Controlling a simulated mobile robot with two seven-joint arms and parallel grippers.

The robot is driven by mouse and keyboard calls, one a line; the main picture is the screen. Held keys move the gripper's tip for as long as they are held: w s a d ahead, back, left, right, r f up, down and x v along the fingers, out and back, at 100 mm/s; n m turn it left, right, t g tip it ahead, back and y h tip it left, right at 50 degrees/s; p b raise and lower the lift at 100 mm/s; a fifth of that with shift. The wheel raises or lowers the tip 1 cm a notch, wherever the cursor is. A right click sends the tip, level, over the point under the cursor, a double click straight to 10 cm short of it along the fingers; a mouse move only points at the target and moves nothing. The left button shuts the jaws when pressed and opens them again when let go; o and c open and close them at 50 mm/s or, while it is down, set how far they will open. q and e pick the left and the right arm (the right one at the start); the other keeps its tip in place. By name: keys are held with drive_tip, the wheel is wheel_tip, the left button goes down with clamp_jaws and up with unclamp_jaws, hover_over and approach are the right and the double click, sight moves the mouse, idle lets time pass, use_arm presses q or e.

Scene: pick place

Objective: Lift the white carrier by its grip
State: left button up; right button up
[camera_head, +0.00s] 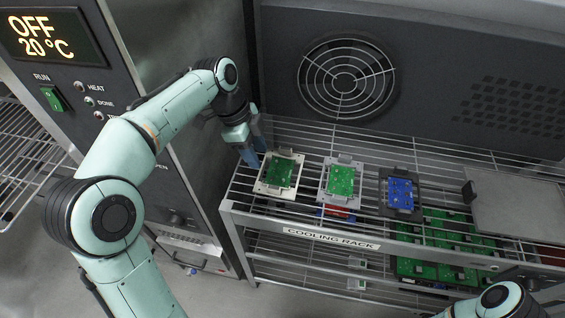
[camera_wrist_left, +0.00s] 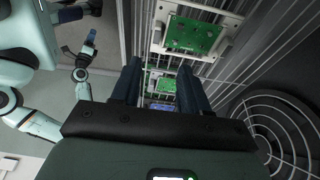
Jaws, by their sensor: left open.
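The white carrier (camera_head: 275,191) lies flat on the rack's top shelf at its left end, with a green circuit board (camera_head: 280,171) in it. In the left wrist view the white carrier (camera_wrist_left: 212,16) shows at the top, ahead of the fingers. My left gripper (camera_head: 256,148) is open and empty at the carrier's left back edge; its fingers (camera_wrist_left: 160,68) stand apart in the wrist view. I cannot tell whether a finger touches the carrier. My right gripper (camera_wrist_left: 89,42) shows small at the left of the wrist view; its jaws are unclear.
A grey carrier (camera_head: 352,201) with a green board and a dark carrier (camera_head: 414,213) with a blue board lie to the right. A flat grey plate (camera_head: 520,210) is further right. The oven front (camera_head: 165,190) stands close at left; a fan wall (camera_head: 430,75) is behind.

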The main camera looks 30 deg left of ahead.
use_arm(q)
approach(274, 187)
wheel_tip(274, 187, down, 2)
drive_tip(key=shift+w+d+f+b, duration=0.1)
drive_tip(key=shift+d+f+b, duration=0.35)
drive_tip(key=shift+f, duration=0.15)
drive_tip(key=x, duration=0.5)
drive_tip(key=shift+f, duration=0.15)
use_arm(e)
drive_tip(key=shift+s+f, duration=0.85)
drive_tip(key=shift+f, duration=0.1)
use_arm(q)
clamp_jaws()
